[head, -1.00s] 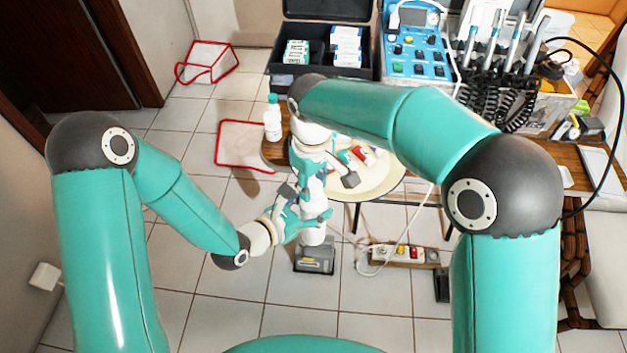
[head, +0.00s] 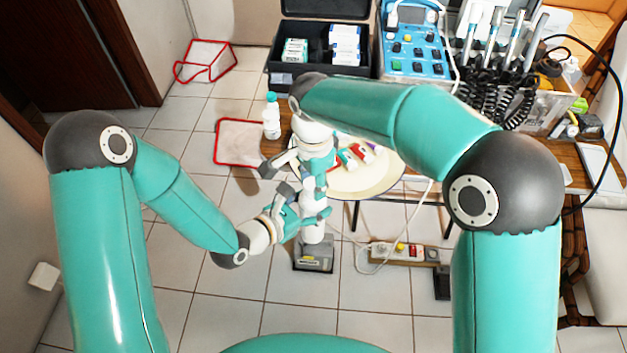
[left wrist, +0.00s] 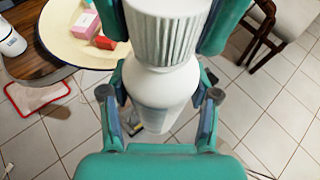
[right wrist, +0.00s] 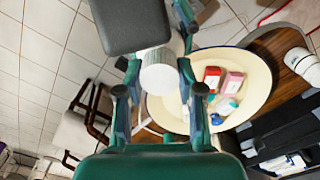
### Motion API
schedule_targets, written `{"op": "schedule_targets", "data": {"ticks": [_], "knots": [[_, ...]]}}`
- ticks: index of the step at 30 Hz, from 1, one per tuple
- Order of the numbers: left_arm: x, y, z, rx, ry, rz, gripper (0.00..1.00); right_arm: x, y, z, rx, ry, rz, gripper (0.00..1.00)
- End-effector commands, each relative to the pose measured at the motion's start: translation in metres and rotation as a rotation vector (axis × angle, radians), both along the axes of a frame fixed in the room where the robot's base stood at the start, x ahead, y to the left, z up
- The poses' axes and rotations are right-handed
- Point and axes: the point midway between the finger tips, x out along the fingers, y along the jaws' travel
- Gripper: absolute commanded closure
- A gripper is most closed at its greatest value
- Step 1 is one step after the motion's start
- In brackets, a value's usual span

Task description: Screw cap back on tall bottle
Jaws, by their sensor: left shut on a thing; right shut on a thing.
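I cannot tell how tightly the cap is seated. My right gripper (head: 290,168) is directly above the left one, shut on the cap. In the right wrist view a smooth white round part (right wrist: 160,78) shows between my right fingers. A dark grey block (right wrist: 130,25) hides part of that view.
A white bottle with a teal cap (head: 271,115) stands on the wooden table's left edge. An open black case (head: 325,80) and blue unit (head: 415,50) stand behind. A power strip (head: 405,252) lies below.

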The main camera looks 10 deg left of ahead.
Motion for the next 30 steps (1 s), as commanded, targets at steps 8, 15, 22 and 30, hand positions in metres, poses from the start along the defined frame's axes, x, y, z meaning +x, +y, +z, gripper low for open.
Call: {"op": "schedule_targets", "data": {"ticks": [8, 15, 22, 30], "knots": [[-0.0009, -0.0009, -0.0002, 0.001, 0.001, -0.004, 1.0, -0.0001, -0.0001, 0.0006, 0.004, -0.003, -0.624, 0.76], [-0.0012, -0.0011, -0.0003, 0.001, 0.001, -0.004, 1.0, -0.0006, -0.0001, 0.0004, 0.004, -0.004, -1.091, 0.76], [-0.0015, -0.0011, -0.0005, 0.001, 0.002, -0.005, 1.0, -0.0004, -0.0002, 0.0004, 0.006, -0.004, -1.22, 0.76], [-0.0017, -0.0012, -0.0005, 0.001, 0.002, -0.005, 1.0, 0.0, -0.0004, 0.0005, 0.006, -0.005, -1.217, 0.53]]}}
